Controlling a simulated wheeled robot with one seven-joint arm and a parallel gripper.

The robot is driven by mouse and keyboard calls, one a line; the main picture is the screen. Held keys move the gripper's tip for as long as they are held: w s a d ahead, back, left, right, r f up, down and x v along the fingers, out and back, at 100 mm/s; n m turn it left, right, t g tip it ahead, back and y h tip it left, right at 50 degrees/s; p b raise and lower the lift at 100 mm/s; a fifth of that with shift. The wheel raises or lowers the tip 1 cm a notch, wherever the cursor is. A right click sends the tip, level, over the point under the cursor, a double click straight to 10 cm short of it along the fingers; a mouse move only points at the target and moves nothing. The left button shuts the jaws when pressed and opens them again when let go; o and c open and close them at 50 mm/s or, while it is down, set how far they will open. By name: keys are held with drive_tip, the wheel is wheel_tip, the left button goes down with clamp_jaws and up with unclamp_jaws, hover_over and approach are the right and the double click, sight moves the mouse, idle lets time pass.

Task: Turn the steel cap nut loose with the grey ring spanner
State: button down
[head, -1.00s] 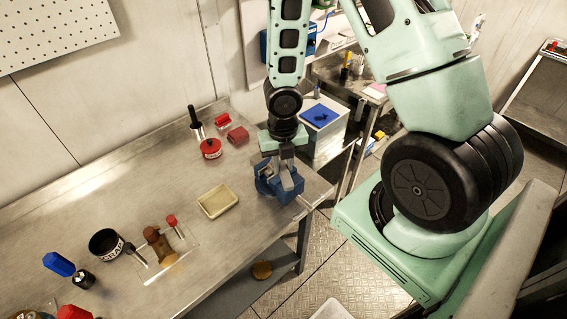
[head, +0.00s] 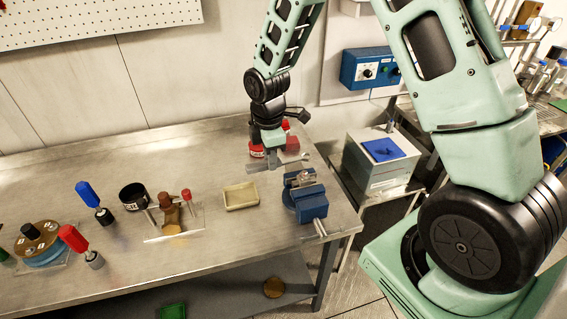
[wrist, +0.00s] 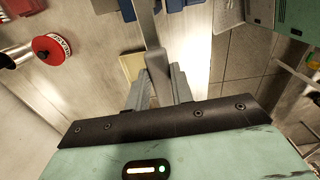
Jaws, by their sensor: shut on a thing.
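My gripper (head: 275,152) is shut on the grey ring spanner (head: 256,168) and holds it above the bench, behind and left of the blue vise (head: 313,206). In the wrist view the spanner (wrist: 152,25) runs up the picture from between my gripper's fingers (wrist: 158,88); its far end is cut off by the top edge. The steel cap nut (head: 304,178) appears as a small shiny part at the top of the vise, apart from the spanner. Its thread and seating are too small to make out.
A cream tray (head: 240,196) sits left of the vise. A black cup (head: 132,194), a brown fixture (head: 170,205) and upright drivers are farther left. A grey box (head: 377,172) stands right, beyond the bench end.

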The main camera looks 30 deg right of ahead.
drive_tip(key=shift+a+f, duration=0.15)
drive_tip(key=shift+f, duration=0.1)
drive_tip(key=shift+f+b, duration=1.5)
drive_tip(key=shift+f, duration=0.15)
drive_tip(key=shift+f+b, duration=0.6)
drive_tip(key=shift+f, duration=0.55)
drive_tip(key=s+n+p, duration=0.4)
drive_tip(key=s+n, duration=0.3)
drive_tip(key=n, duration=0.1)
drive_tip(key=shift+d, duration=0.4)
idle(1.3)
drive_tip(key=shift+r, duration=0.1)
idle(0.4)
